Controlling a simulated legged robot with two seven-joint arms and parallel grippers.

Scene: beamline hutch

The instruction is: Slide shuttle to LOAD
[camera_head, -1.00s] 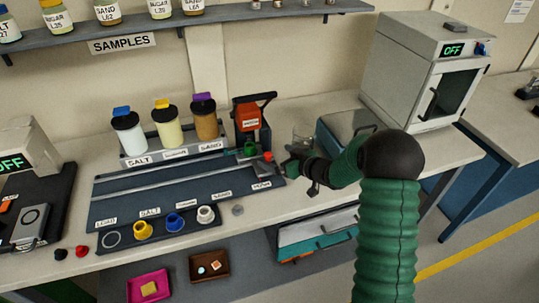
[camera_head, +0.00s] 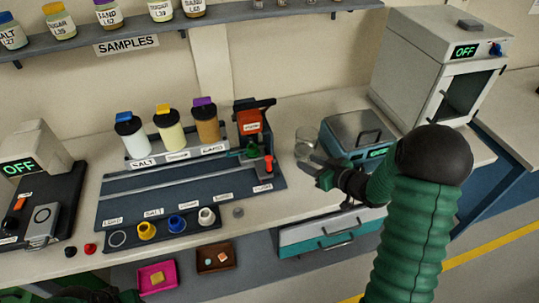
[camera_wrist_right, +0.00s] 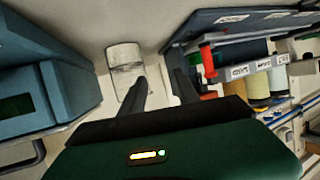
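The dark rail board (camera_head: 140,201) lies on the bench with a pale rail along it and a LOAD label (camera_head: 113,222) at its left end. What looks like the shuttle (camera_head: 266,173), a small grey block with an upright red handle, sits at the board's right end, below the orange-red unit. The red handle also shows in the wrist view (camera_wrist_right: 207,62). My right gripper (camera_head: 316,168) is right of the board, apart from the handle. In the wrist view its two fingers (camera_wrist_right: 160,90) are spread with nothing clamped between them.
A glass beaker (camera_head: 306,142) stands just beyond my right gripper. A blue-grey box (camera_head: 352,130) is behind it. Three lidded jars (camera_head: 168,130) stand behind the board, and a holder with coloured rings (camera_head: 175,233) lies in front. The board's middle is clear.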

